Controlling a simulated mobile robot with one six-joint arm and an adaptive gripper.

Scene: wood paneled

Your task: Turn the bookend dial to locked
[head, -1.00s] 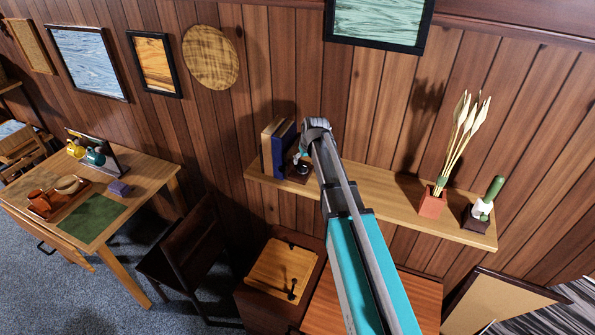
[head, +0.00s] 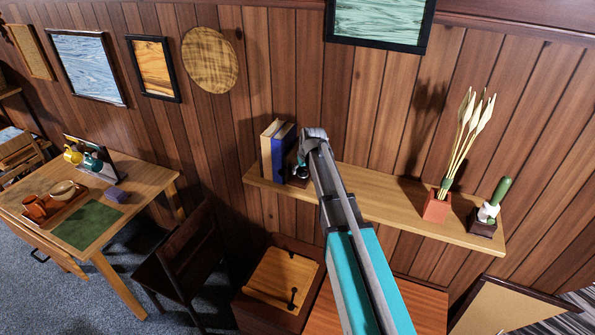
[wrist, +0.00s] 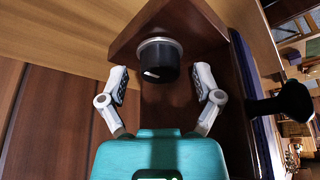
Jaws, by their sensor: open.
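The bookend (wrist: 185,18) is a dark brown wooden piece on the wall shelf (head: 400,207). Its dial (wrist: 158,62) is a black round knob on a silver collar, with a short white mark on its face, toward the lower left in the wrist view. My gripper (wrist: 164,86) is open, with one pale finger on each side of the dial and visible gaps between. It holds nothing. In the head view my arm hides much of the bookend (head: 298,181), and the dial cannot be made out clearly there. Any lettering around the dial is not readable.
A blue book (head: 284,150) and a tan book (head: 268,150) stand beside the bookend. A red pot (head: 436,206) with tall pale stems and a small cactus (head: 490,210) stand on the shelf's right part. A chair (head: 187,262) and wooden cabinet (head: 285,280) are below.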

